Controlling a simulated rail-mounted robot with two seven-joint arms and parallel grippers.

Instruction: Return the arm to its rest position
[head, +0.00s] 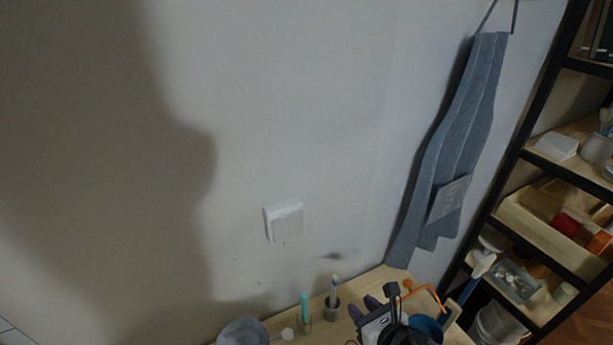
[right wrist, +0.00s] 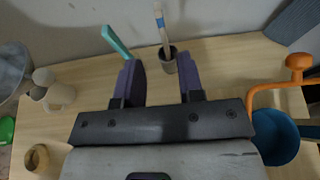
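My right gripper (head: 364,308) is low in the head view, over the wooden table (head: 285,322). In the right wrist view its two purple fingers (right wrist: 160,78) stand apart with nothing held between them. My left gripper is in neither view.
A teal-handled tool (head: 304,304) and a grey bowl (head: 242,332) are left of the gripper. A blue cup (right wrist: 277,137) and an orange tool (right wrist: 293,84) are to its right. Behind are the wall, a hanging apron (head: 458,130) and a loaded shelf rack (head: 520,150).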

